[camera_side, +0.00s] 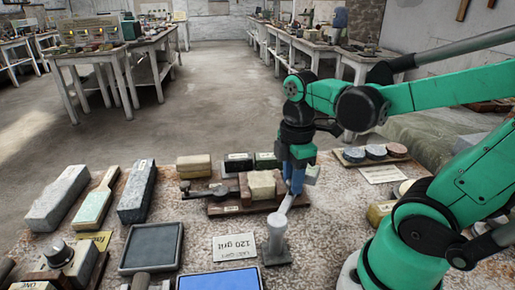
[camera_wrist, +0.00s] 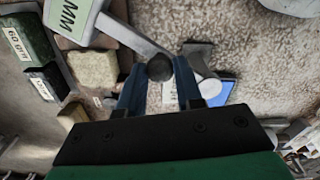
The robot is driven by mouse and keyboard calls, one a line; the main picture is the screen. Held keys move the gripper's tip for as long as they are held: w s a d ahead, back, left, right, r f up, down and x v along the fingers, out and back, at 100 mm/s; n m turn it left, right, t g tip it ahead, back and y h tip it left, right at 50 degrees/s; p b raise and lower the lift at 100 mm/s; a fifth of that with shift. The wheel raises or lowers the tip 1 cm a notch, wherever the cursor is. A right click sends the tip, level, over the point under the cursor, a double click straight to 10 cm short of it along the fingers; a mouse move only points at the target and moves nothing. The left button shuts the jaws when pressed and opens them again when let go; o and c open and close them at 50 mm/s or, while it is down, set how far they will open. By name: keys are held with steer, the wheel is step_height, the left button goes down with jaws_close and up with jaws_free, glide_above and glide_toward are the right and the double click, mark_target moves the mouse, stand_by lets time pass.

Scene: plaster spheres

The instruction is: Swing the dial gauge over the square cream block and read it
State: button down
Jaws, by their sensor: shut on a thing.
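The square cream block (camera_side: 262,184) sits on a brown base in the side view, just left of my gripper (camera_side: 293,184). It also shows at the left of the wrist view (camera_wrist: 95,70). The dial gauge (camera_wrist: 76,14), a pale green-edged face marked MM, is at the top left of the wrist view. It hangs beside the block, apart from it in the picture; its reading is not legible. Its grey swing arm (camera_wrist: 135,38) runs to a round grey post (camera_side: 277,235). My blue fingers are shut on a dark round knob (camera_wrist: 159,68) on this arm.
A 120 grit card (camera_side: 234,247) and a blue pad (camera_side: 220,279) lie in front. Dark and tan blocks (camera_side: 193,166) stand behind and left. Long grey stones (camera_side: 137,191) lie further left. Round discs on a board (camera_side: 375,152) are at the right.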

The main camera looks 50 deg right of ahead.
steer(key=shift+w+a+n, duration=0.35)
steer(key=shift+w+n, duration=0.25)
steer(key=shift+n, duration=0.55)
steer(key=shift+w+a+n, duration=0.3)
steer(key=shift+w+n, duration=0.35)
steer(key=shift+n, duration=0.45)
steer(key=shift+w+a+n, duration=0.35)
steer(key=shift+w+n, duration=0.25)
steer(key=shift+n, duration=0.55)
steer(key=shift+a, duration=0.1)
steer(key=c, duration=0.6)
jaws_free()
step_height(320, 180, up, 6)
steer(key=shift+f, duration=0.2)
